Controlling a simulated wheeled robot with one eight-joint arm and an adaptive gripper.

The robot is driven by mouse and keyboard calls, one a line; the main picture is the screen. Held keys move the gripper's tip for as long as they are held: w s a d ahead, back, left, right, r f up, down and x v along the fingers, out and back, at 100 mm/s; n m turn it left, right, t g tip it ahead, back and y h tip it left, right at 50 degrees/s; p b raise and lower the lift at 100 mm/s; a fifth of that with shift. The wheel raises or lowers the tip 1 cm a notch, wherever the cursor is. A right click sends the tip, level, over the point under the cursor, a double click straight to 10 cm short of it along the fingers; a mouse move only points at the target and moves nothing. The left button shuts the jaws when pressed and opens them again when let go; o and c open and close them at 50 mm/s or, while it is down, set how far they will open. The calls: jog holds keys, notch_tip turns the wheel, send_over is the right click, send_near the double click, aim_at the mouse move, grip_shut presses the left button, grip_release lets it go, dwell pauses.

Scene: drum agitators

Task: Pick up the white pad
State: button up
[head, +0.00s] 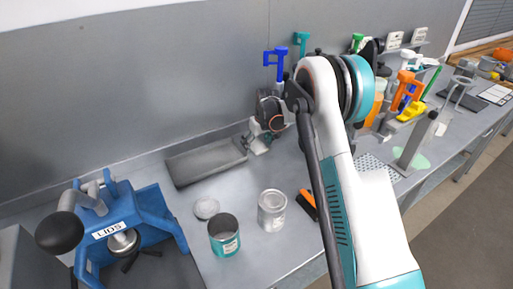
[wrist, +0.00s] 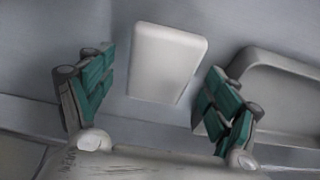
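The white pad (wrist: 169,58) is a flat, pale rounded rectangle with a slightly thicker lower edge. In the wrist view it lies at top centre against a grey surface, in the space between my two fingers. My gripper (wrist: 160,68) is open, with one green-padded finger on each side of the pad. Gaps show between the pad and both fingers, and nothing is held. I cannot tell how far beyond the fingertips the pad lies. In the head view I cannot make out this pad for certain, and my arm blocks part of the bench.
A grey raised-rim shape (wrist: 285,95) stands close to my right finger. On the bench are a grey tray (head: 205,162), an open teal can (head: 224,237), a silver can (head: 272,211) and a blue stand (head: 150,215). Several tools crowd the back right.

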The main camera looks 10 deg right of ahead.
jog(key=c, duration=0.8)
